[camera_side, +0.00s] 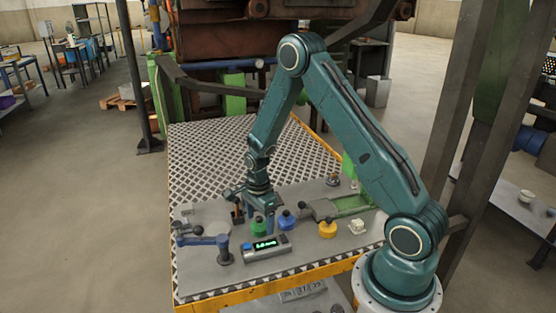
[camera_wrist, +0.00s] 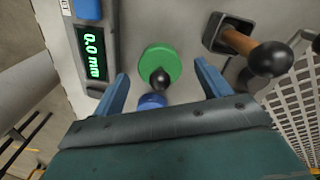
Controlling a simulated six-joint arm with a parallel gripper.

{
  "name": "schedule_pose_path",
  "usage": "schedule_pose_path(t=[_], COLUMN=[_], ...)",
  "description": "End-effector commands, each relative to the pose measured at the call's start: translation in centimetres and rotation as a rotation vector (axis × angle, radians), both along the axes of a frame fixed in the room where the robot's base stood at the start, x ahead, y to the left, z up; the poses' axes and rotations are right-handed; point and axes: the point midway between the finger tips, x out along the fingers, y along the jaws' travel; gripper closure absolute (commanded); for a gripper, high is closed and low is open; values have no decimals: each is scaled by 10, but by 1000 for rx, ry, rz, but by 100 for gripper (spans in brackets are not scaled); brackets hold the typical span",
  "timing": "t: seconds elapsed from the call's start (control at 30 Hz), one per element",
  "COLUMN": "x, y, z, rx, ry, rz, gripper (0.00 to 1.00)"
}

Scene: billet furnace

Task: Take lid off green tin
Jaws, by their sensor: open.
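The green tin (camera_side: 258,227) stands on the grey plate of the bench, with a black ball knob on top of its lid. In the wrist view the green tin's lid (camera_wrist: 157,60) lies between my fingers, slightly beyond the tips, with its black knob (camera_wrist: 160,79) near the middle. My gripper (camera_side: 254,206) is open and empty above and beside the tin. In the wrist view my two blue fingers (camera_wrist: 161,69) are wide apart, one on each side. How high they are above the lid is hard to tell. The tin's body is mostly hidden from above.
A blue tin (camera_side: 286,220) is close to the green one; a yellow tin (camera_side: 327,230) is farther right. A gauge with a green display (camera_side: 266,248) lies in front. A wooden handle with a black ball (camera_wrist: 240,42) stands in a dark holder. A blue clamp (camera_side: 205,240) is left.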

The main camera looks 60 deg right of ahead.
Motion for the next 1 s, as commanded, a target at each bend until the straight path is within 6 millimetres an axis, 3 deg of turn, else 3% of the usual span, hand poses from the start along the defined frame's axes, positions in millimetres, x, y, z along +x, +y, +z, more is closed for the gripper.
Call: schedule_pose_path(t=[0.03,0.2,0.3,0.73,1.0], x=[0,0,0,0,1], y=[0,0,0,0,0], z=[0,0,0,2,20], rx=[0,0,0,0,-1], ry=[0,0,0,0,-2], rz=[0,0,0,0,0], gripper=[24,57,72,73,73])
